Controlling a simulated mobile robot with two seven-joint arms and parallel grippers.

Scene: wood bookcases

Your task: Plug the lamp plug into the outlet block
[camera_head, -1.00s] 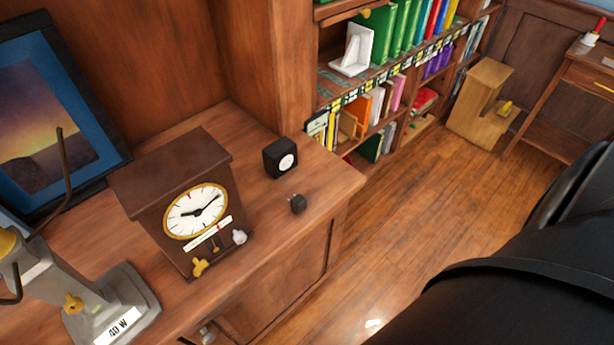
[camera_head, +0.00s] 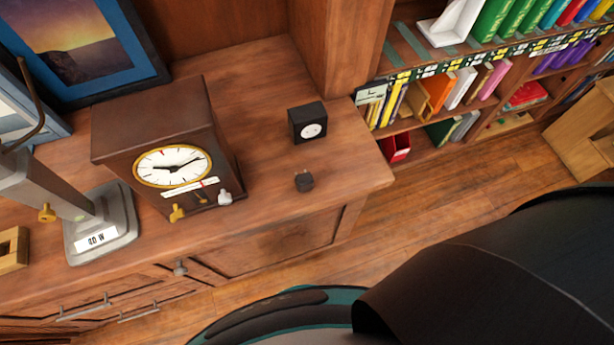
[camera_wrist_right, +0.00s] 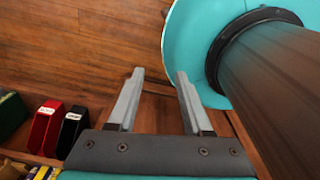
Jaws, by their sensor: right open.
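The outlet block (camera_head: 308,123) is a small black cube with a round white socket face, standing on the cabinet top towards its right end. The lamp plug (camera_head: 304,181) is a small dark piece lying on the cabinet top in front of the block, apart from it. My left gripper is not in view.
A brown clock (camera_head: 165,140) stands between the lamp and the outlet block. A framed picture (camera_head: 80,40) leans at the back left. A bookcase (camera_head: 470,90) is to the right. Cabinet top around the plug is clear. My own dark arm fills the lower right.

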